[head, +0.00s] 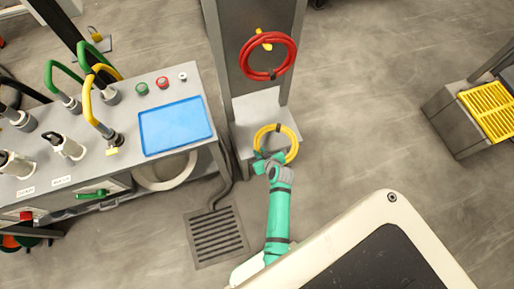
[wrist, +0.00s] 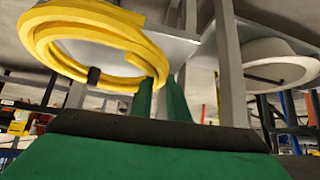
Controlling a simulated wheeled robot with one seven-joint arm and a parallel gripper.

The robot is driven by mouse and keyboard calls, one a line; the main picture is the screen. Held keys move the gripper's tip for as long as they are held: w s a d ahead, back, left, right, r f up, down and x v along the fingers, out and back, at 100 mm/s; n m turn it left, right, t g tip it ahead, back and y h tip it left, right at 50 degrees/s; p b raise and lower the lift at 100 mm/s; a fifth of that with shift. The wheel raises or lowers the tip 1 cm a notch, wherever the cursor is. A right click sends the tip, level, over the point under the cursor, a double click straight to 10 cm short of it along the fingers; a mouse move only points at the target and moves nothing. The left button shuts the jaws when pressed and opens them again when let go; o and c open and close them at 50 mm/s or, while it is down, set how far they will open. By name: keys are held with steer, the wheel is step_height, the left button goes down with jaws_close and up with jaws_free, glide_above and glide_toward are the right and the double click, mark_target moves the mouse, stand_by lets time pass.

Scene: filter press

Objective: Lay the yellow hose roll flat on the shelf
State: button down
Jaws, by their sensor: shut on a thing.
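The yellow hose roll (head: 293,139) is a coiled ring with a dark tie, over the front part of the light grey shelf (head: 258,103) in the head view. My green gripper (head: 264,157) is shut on its near left edge. In the wrist view the yellow hose roll (wrist: 70,22) fills the upper left, and my gripper's fingers (wrist: 161,92) meet its right end. The ring looks roughly level. I cannot tell whether it touches the shelf. Part of the ring is hidden behind my gripper.
A red hose roll (head: 292,56) hangs on a yellow hook (head: 262,38) on the grey upright panel behind the shelf. A bench with a blue tray (head: 175,126) and hose fittings stands at the left. A floor grate (head: 217,235) lies in front. Open floor is to the right.

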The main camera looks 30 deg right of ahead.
mark_target(256, 142)
steer(key=w+d+f, duration=0.1)
steer(key=w, duration=0.2)
steer(key=w+f, duration=0.1)
steer(key=w, duration=0.3)
steer(key=w+d+f, duration=0.1)
steer(key=w, duration=0.3)
steer(key=shift+w+d+f, duration=0.1)
steer(key=shift+w+d, duration=0.15)
steer(key=shift+d, duration=0.05)
steer(key=shift+f, duration=1.75)
steer(key=c, duration=1.6)
jaws_free()
steer(key=shift+c, duration=0.2)
steer(key=shift+s+f, duration=0.1)
steer(key=shift+s, duration=0.05)
steer(key=v, duration=1.1)
